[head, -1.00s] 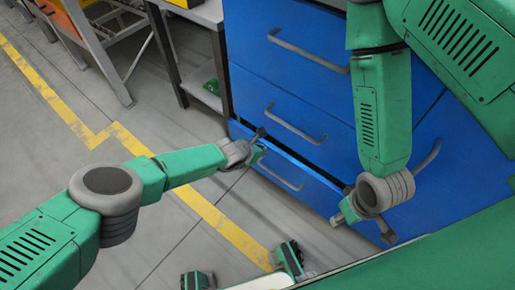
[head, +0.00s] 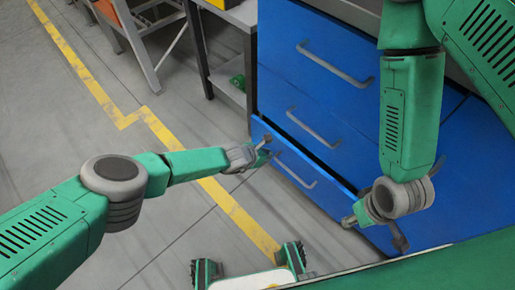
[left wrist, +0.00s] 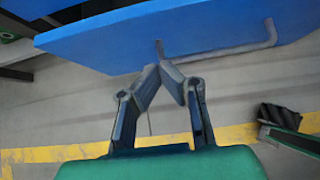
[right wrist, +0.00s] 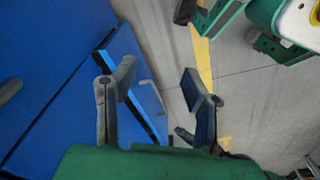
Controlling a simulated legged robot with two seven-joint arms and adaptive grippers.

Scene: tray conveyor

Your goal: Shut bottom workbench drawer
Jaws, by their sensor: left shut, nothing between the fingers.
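The blue bottom drawer (head: 328,196) stands slightly out of the workbench, with a dark gap along its top edge. Its grey bar handle (head: 296,172) is on the front. My left gripper (head: 264,155) is shut and empty, close to the left part of the drawer front. In the left wrist view, its closed tips (left wrist: 166,70) are at the lower edge of the drawer front (left wrist: 115,45), by one handle end; contact is unclear. My right gripper (right wrist: 157,85) is open and empty near the drawer's right end, its left finger overlapping the drawer edge in the right wrist view.
Closed blue drawers with handles (head: 333,64) stand above the bottom drawer. A grey side table (head: 232,88) with a green item on its lower shelf is to the left.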

